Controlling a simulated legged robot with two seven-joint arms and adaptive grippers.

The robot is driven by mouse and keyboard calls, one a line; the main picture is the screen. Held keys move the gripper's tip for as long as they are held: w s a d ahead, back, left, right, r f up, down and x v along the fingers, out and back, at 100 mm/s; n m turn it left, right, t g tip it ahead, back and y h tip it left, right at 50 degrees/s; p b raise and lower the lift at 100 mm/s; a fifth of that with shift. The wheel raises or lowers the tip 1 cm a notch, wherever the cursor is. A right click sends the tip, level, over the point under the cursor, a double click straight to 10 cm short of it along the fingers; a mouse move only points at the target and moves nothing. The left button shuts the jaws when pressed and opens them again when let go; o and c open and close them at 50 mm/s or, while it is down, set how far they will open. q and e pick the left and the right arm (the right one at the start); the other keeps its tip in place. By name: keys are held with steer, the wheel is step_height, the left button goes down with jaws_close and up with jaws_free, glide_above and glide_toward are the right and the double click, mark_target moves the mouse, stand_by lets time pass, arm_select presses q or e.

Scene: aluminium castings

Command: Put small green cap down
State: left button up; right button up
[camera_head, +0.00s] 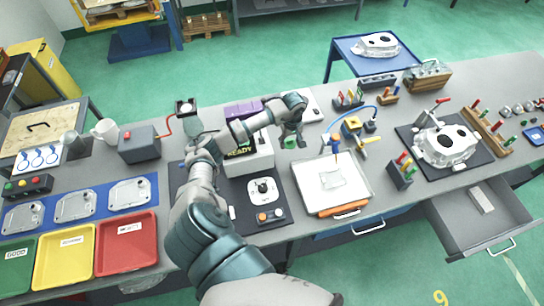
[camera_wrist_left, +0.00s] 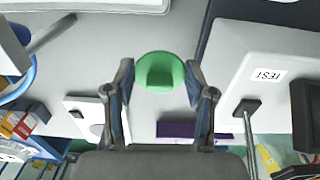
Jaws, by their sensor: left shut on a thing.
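The small green cap (camera_head: 290,143) is at the left gripper's fingertips, over the grey bench between the grey READY test box and the white tray. In the left wrist view the cap (camera_wrist_left: 160,72) is a round green disc with a raised grip, between the two fingers. My left gripper (camera_head: 291,137) points down and is shut on the cap; it also shows in the left wrist view (camera_wrist_left: 159,84). I cannot tell whether the cap touches the bench. My right gripper is not in view.
The READY box (camera_head: 248,155) stands close left of the gripper, the white tray (camera_head: 325,202) close in front at right. A purple box (camera_head: 243,109) and a white plate (camera_head: 313,108) lie behind. An open drawer (camera_head: 485,217) juts out at right. Bare bench surrounds the cap.

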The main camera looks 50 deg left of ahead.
arm_select(q)
glide_above(288, 158)
steer(key=f, duration=0.4)
steer(key=shift+d+f+p, duration=0.25)
steer(key=shift+f+p, duration=0.1)
steer(key=shift+f, duration=0.35)
steer(key=f, duration=0.3)
steer(key=shift+a+f+p, duration=0.25)
steer(key=shift+a+p, duration=0.05)
steer(key=shift+a, duration=0.1)
steer(key=shift+f, duration=0.2)
steer(key=shift+d, duration=0.25)
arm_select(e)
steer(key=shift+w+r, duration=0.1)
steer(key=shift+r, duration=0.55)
arm_select(q)
steer(key=o, duration=0.7)
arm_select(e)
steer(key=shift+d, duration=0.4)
